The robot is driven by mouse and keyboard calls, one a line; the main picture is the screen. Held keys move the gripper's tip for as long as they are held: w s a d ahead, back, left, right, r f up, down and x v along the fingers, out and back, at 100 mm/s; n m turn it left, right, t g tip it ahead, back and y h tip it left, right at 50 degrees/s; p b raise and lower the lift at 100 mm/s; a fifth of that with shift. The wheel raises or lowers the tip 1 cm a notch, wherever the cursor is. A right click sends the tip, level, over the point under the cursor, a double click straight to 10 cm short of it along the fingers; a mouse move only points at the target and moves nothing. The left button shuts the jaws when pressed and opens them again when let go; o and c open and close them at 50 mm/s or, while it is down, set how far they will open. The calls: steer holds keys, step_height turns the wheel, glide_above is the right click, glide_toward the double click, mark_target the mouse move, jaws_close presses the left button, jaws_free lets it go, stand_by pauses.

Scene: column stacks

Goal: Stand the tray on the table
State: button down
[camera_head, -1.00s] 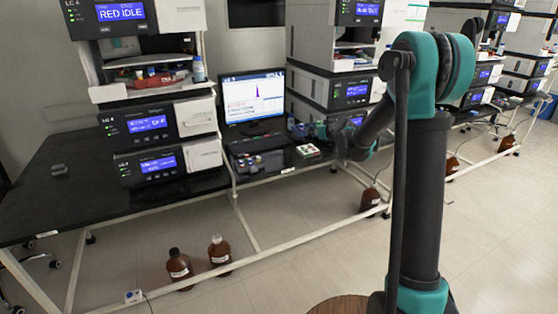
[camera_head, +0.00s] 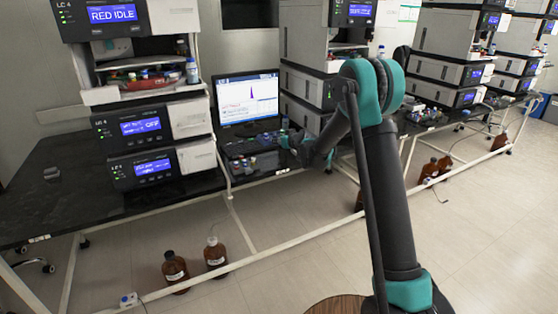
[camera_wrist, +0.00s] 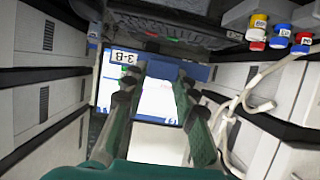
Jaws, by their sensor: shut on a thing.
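A blue tray (camera_wrist: 194,72) with a white label reading 3-B shows ahead of my fingers in the wrist view. My gripper (camera_wrist: 158,92) is shut on it, with a dark fingertip at each side. Dark fingers hide part of the tray, and I cannot tell whether it touches the surface below. In the head view my gripper (camera_head: 303,152) is low over the front part of the black table (camera_head: 50,195), in front of the right instrument stack. The tray is too small and covered to make out there.
Instrument stacks (camera_head: 150,170) stand left and right of a monitor (camera_head: 248,100). Small bottles stand on the table near the monitor. Capped bottles (camera_wrist: 281,38) and a pale cable (camera_wrist: 262,78) lie at the right in the wrist view.

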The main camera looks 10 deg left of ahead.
mark_target(279, 165)
step_height(279, 165, down, 10)
steer(key=shift+r, duration=0.1)
stand_by(0.4)
steer(key=shift+f, duration=0.2)
steer(key=c, duration=1.2)
jaws_free()
steer(key=shift+r, duration=0.1)
steer(key=s+d+r+m+g+h, duration=0.1)
steer(key=s+d+r, duration=0.3)
steer(key=s+d, duration=0.3)
steer(key=s+d+r, duration=0.4)
steer(key=s+d, duration=0.2)
steer(key=s, duration=0.3)
steer(key=s+d+f+m+g+h, duration=0.1)
steer(key=s+d, duration=0.5)
steer(key=s, duration=0.6)
steer(key=s+d+f+m+g+h, duration=0.2)
steer(key=s+d, duration=0.5)
steer(key=s, duration=0.4)
steer(key=s+d+f+m+g+h, duration=0.1)
steer(key=s+d+m+g+h, duration=0.1)
steer(key=s+d, duration=0.5)
steer(key=s+g+h, duration=0.1)
steer(key=s, duration=0.4)
steer(key=shift+s+f+m, duration=0.2)
steer(key=shift+s+m, duration=0.15)
steer(key=shift+m, duration=0.05)
